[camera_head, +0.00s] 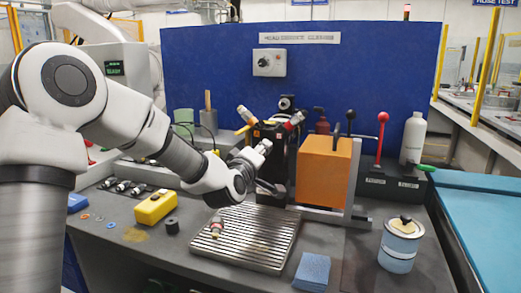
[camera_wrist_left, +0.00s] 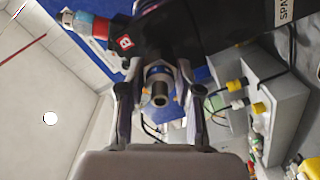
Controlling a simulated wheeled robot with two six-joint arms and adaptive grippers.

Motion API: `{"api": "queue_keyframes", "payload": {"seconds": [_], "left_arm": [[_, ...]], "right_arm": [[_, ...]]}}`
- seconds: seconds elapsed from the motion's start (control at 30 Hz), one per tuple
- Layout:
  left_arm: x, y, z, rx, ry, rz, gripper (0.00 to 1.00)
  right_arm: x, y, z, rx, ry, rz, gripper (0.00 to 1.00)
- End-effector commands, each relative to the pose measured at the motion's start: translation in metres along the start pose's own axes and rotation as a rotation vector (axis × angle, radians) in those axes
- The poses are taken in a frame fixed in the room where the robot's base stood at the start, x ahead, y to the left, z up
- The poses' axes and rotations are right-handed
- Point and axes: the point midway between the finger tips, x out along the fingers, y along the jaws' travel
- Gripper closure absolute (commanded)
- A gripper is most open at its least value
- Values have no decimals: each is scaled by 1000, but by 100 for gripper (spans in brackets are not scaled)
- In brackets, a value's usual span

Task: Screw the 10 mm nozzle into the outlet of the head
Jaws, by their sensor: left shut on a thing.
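In the left wrist view the two fingers of this gripper (camera_wrist_left: 160,98) are shut on a round metal nozzle (camera_wrist_left: 160,90) with a dark open end. The black body with a red B label (camera_wrist_left: 124,42) lies just beyond it. I cannot tell whether the nozzle touches the outlet or is threaded in; the join is hidden. My right gripper is not in view.
A slatted metal tray (camera_head: 262,252) holds a small fitting (camera_head: 216,227). An orange block (camera_head: 323,172) stands right of the head. A yellow box (camera_head: 155,207), a row of small fittings (camera_head: 122,186), a blue pad (camera_head: 312,271) and a tin (camera_head: 401,246) surround the tray.

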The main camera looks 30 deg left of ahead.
Motion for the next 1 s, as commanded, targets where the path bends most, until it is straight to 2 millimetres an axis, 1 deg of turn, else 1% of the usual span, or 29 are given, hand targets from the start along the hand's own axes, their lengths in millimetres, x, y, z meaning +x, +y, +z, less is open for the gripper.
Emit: {"api": "queue_keyframes", "payload": {"seconds": [0.17,0.27,0.7,0.9,1.0], "left_arm": [[0,0,0,2,1,1,100],[0,2,-1,71,1,0,100],[0,2,-2,669,0,-1,100],[1,2,-2,915,0,-1,100],[1,2,-1,1010,1,0,100]], "right_arm": [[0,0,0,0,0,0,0],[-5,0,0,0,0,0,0],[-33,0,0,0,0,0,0],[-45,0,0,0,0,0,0],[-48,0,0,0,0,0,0]]}}
